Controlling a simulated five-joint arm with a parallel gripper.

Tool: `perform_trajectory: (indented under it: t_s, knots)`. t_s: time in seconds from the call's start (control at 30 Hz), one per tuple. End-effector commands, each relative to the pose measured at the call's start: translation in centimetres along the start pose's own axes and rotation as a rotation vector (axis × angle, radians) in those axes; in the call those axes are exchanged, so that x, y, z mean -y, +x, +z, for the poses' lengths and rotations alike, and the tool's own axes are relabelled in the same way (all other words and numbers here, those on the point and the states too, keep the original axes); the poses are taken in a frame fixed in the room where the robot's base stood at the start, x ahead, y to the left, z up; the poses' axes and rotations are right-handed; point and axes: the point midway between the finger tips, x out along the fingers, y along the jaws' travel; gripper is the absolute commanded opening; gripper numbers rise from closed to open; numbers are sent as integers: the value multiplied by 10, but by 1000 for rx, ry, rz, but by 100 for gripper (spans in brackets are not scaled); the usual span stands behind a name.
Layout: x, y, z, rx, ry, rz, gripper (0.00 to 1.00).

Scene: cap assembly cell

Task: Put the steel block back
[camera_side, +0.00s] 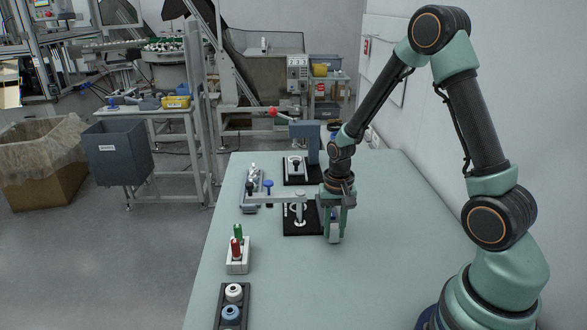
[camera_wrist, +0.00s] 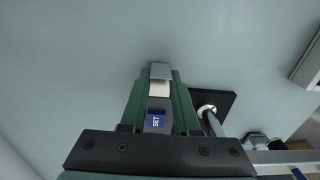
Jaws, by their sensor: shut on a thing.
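The steel block (camera_wrist: 157,118), with a blue label reading "SET" and a pale band, sits between the green fingers of my gripper (camera_wrist: 160,85) in the wrist view. My gripper is shut on it. In the side view my gripper (camera_side: 336,215) points down over the green table, just right of a black plate, and the lower part of the steel block (camera_side: 335,233) shows between the fingers. I cannot tell whether the block touches the table.
A fixture with a grey horizontal arm stands on the black plate (camera_side: 301,228) beside my gripper. Behind it is a press (camera_side: 305,135) on another black plate. To the left are a white holder (camera_side: 237,266) with red and green pegs and a dark tray (camera_side: 232,325) with rings. The table's right side is clear.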

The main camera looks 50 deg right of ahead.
Motion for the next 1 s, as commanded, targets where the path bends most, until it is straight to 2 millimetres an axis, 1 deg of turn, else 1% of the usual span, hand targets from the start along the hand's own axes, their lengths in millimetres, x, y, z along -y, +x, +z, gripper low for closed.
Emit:
perform_trajectory:
  t_s: [0.1, 0.9, 0.93, 1.0]
  knots:
    - [0, 2, -1, -2, 0, -1, 0]
    - [0, 4, -1, -2, 0, -1, 0]
    - [0, 4, -1, -2, 0, -1, 41]
    - [0, 4, -1, -2, 0, -1, 65]
